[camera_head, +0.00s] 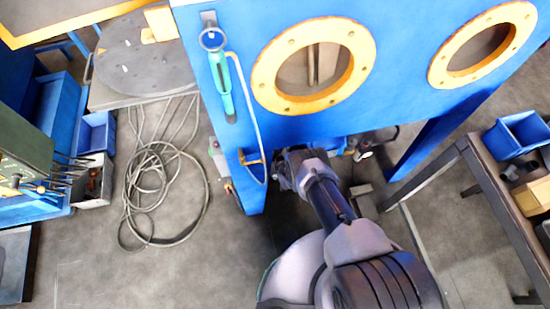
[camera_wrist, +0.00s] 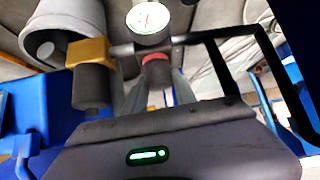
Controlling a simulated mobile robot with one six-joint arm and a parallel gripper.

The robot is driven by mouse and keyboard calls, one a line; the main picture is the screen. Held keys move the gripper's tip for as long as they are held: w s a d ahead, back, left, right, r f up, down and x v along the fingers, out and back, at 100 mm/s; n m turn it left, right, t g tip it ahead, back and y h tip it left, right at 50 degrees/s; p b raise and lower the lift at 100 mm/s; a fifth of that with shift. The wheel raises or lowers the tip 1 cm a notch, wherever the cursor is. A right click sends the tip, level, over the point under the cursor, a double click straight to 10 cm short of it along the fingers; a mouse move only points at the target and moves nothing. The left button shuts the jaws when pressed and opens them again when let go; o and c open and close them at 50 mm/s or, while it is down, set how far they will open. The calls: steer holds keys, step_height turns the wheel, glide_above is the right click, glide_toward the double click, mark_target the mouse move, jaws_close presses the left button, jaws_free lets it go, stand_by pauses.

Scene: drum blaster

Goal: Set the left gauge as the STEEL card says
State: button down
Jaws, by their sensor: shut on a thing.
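A round gauge with a white dial (camera_wrist: 148,17) and red marks shows at the top of the wrist view; its reading is too small to make out. Below it is a dark grey knob-like part (camera_wrist: 157,74) with a red band. My gripper (camera_wrist: 158,90) is shut on this part, one grey finger on each side. In the head view my arm reaches to the lower edge of the blue cabinet, and the fingertips are hidden there. Only one gauge is clear, so I cannot tell whether it is the left one. I see no readable STEEL card.
Beside the gauge are a yellow-collared grey cylinder (camera_wrist: 92,75) and a black bar frame (camera_wrist: 232,70). The blue cabinet (camera_head: 400,85) has yellow-ringed ports. A coiled hose (camera_head: 160,190) lies on the floor at left. A workbench with a blue bin (camera_head: 517,134) stands at right.

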steer(key=shift+m+h, duration=0.8)
steer(key=shift+m, duration=0.2)
steer(key=c, duration=1)
jaws_free()
